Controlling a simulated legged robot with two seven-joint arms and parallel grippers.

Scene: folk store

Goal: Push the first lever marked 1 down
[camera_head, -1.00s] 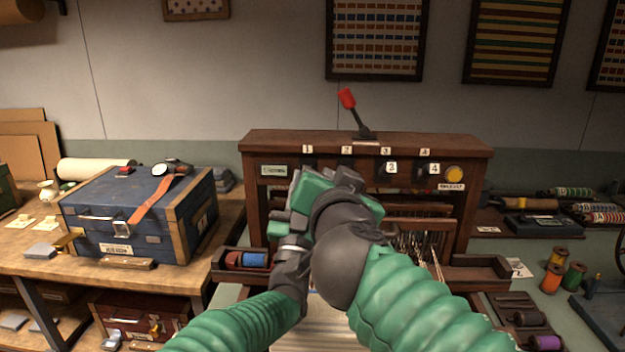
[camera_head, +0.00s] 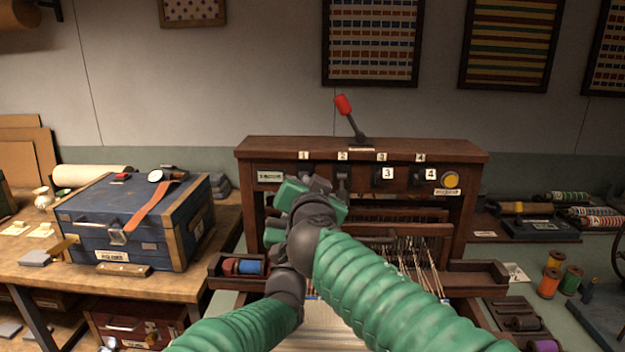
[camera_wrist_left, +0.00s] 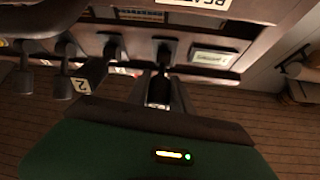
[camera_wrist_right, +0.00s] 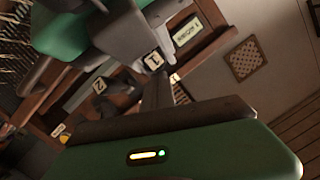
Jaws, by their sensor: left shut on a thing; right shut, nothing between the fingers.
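The dark lever marked 1 sits in the leftmost slot of the wooden loom's front panel; its tag (camera_wrist_right: 153,60) shows in the right wrist view, beside the label plate. In the left wrist view my left gripper (camera_wrist_left: 158,95) is shut on this lever (camera_wrist_left: 164,54). In the head view the left gripper (camera_head: 275,236) is mostly hidden behind the right one. My right gripper (camera_head: 322,185) is shut and empty, just in front of the panel near levers 1 and 2. In the head view these arms hide most of lever 1, so its exact height is unclear.
Lever 2 (camera_head: 343,181) is close to the right gripper; lever 3 (camera_head: 388,173) and lever 4 (camera_head: 431,174) stand further right. A red-handled lever (camera_head: 343,105) rises from the loom top. A blue case (camera_head: 150,245) stands on the left bench.

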